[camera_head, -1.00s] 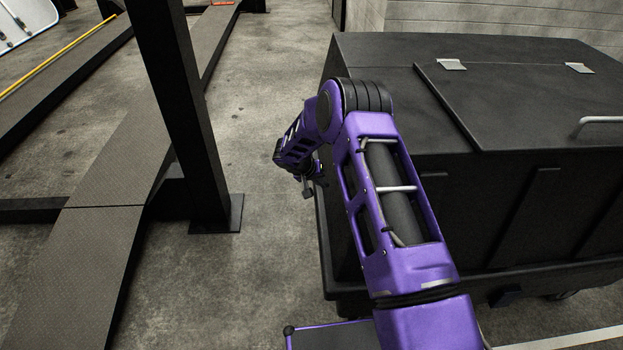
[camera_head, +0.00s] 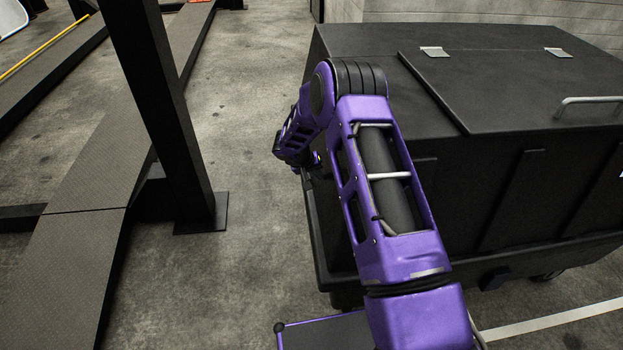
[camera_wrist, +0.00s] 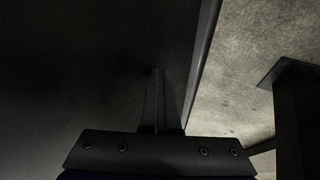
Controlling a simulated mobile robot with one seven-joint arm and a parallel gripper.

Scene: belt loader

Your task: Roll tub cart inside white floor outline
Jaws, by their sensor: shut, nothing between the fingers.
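The tub cart (camera_head: 470,180) is a large black bin with a hinged lid, a metal bar handle and casters below. It fills the right of the head view, and a dark surface of it (camera_wrist: 70,70) fills the left of the wrist view. A white floor line (camera_head: 560,320), part of the outline, runs along the floor at lower right; the rest of it is out of view. My gripper (camera_wrist: 158,72) is shut and empty, pointing along the cart's left side. In the head view it is mostly hidden behind my arm. I cannot tell whether it touches the cart.
A black steel post (camera_head: 165,110) with a floor plate stands left of the cart. Beyond it lie long dark lift ramps (camera_head: 85,225). Bare concrete (camera_head: 255,90) lies between post and cart. A pale block wall (camera_head: 480,10) is behind the cart.

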